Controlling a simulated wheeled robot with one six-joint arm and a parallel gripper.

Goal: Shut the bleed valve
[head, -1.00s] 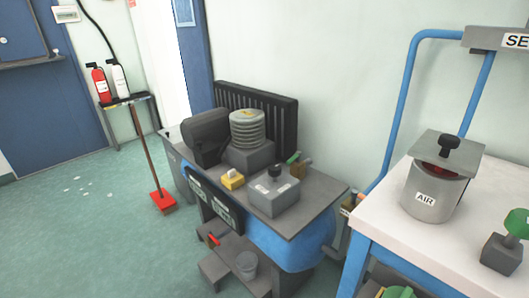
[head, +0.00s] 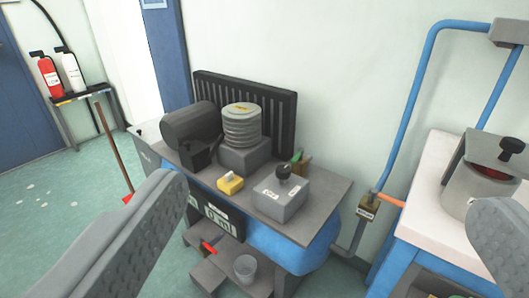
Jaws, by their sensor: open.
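My gripper (head: 330,200) is open and empty, with one grey finger at the lower left and the other at the right edge. Between and beyond the fingers stands a compressor with a blue tank (head: 262,238) under a grey top plate (head: 322,192). A small valve with an orange lever (head: 388,200) is on the pipe at the right. I cannot tell which is the bleed valve; labels are too small.
A grey box with a black knob (head: 281,195) and a yellow block (head: 230,183) sit on the top plate. A white bench (head: 425,215) with a metal pot (head: 465,185) stands at the right. Fire extinguishers (head: 48,72) stand far left.

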